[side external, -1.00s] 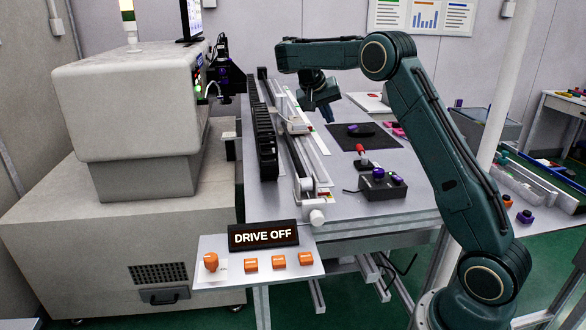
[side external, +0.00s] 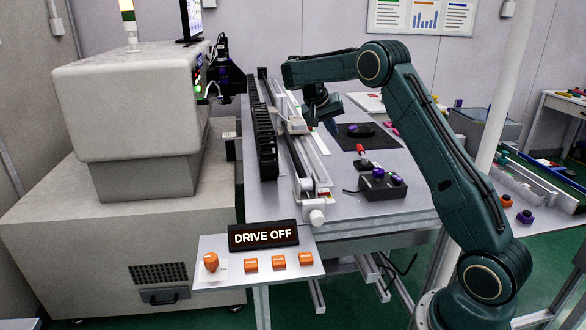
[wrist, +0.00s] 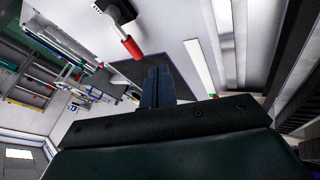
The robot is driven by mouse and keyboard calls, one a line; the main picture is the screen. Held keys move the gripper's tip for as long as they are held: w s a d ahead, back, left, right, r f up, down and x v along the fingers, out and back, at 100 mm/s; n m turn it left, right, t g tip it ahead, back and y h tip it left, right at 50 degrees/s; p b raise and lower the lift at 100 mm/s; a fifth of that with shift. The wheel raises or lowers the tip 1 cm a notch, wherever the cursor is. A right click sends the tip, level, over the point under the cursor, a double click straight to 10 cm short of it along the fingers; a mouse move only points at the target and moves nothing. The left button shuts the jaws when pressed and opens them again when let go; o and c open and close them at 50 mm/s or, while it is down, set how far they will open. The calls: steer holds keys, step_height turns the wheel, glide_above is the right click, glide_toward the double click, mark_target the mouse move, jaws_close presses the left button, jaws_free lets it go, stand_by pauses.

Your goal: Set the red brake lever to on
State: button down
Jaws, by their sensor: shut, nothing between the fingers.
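Any on or off marking at the lever is too small to read.
A black box with purple knobs (side external: 379,184) stands in front of the lever. A dark mat (side external: 347,143) with a purple piece lies behind it. A long rail with a black rack (side external: 265,145) runs along the left. A front panel sign (side external: 263,235) reads DRIVE OFF above orange controls.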

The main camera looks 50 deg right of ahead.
mark_target(361, 154)
steer(key=x, duration=0.5)
steer(key=shift+s+d+f, duration=0.1)
steer(key=shift+f, duration=0.15)
steer(key=shift+s+d+f, duration=0.3)
steer(key=shift+s+d, duration=0.35)
steer(key=shift+s, duration=0.05)
steer(key=shift+s+d+f, duration=0.1)
steer(key=shift+s+d, duration=0.1)
steer(key=shift+s, duration=0.1)
steer(key=shift+s+d+f, duration=0.15)
steer(key=shift+s+d, duration=0.3)
steer(key=shift+s, duration=0.15)
